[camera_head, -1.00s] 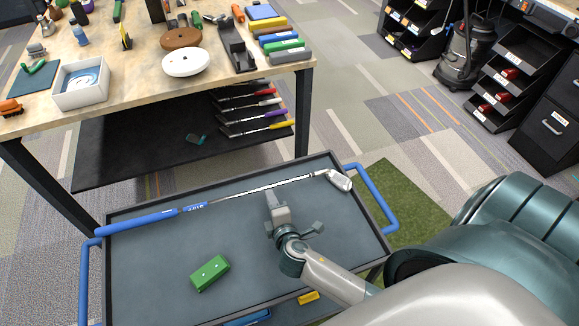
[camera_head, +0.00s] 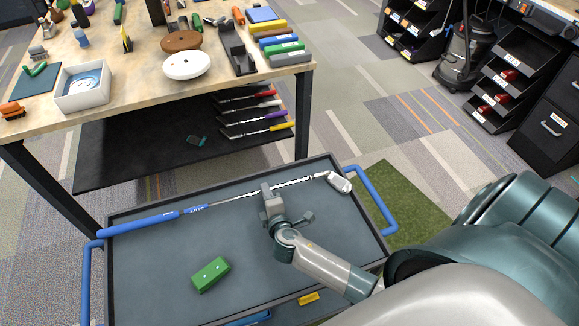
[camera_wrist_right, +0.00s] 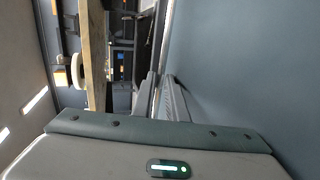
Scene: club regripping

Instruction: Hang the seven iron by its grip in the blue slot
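An iron club lies across the grey cart tray, its blue grip (camera_head: 150,219) at the left and its metal head (camera_head: 339,183) at the right. Its shaft (camera_head: 300,182) runs between them. My right gripper (camera_head: 267,190) reaches down over the middle of the shaft and hides a short piece of it. In the right wrist view, my right gripper's two fingers (camera_wrist_right: 160,77) stand slightly apart, with a thin bright line like the shaft between their tips. My left gripper is not in view. I cannot make out a blue slot.
A green block (camera_head: 210,274) lies on the cart tray (camera_head: 150,270), which has blue handles (camera_head: 371,200). Behind it stands a cluttered workbench (camera_head: 130,95). Several clubs with coloured grips (camera_head: 277,115) rest on its lower shelf. The tray's left part is clear around the green block.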

